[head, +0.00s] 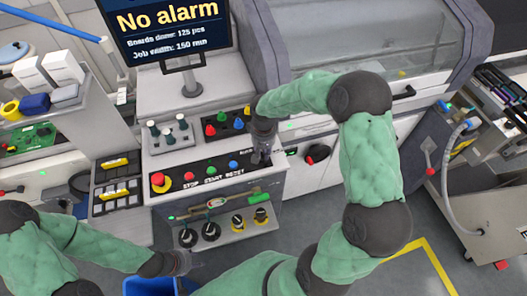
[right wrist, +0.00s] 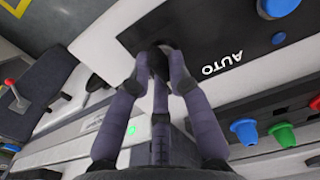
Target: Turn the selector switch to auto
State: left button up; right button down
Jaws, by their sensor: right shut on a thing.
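The selector switch (right wrist: 158,55) is a dark knob on the black control panel (right wrist: 190,25). The label AUTO (right wrist: 222,62) reads upside down beside it in the right wrist view. My right gripper (right wrist: 157,66) is shut on the knob, and its fingertips hide most of it, so the knob's pointing direction cannot be told. In the head view my right gripper (head: 262,156) reaches down onto the right end of the panel, covering the switch. My left gripper (head: 184,262) hangs low, away from the panel, above a blue bin; its fingers are too small to judge.
Coloured knobs (head: 222,117) stand behind the panel. A monitor (head: 168,25) reads "No alarm". A black-and-red rotary switch (head: 317,154) is on the right.

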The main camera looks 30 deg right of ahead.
dwell(0.5)
jog(key=c, duration=1.1)
grip_release()
jog(key=shift+c, duration=0.2)
jog(key=shift+r, duration=0.15)
notch_tip(320, 180, up, 12)
jog(key=shift+f, duration=0.2)
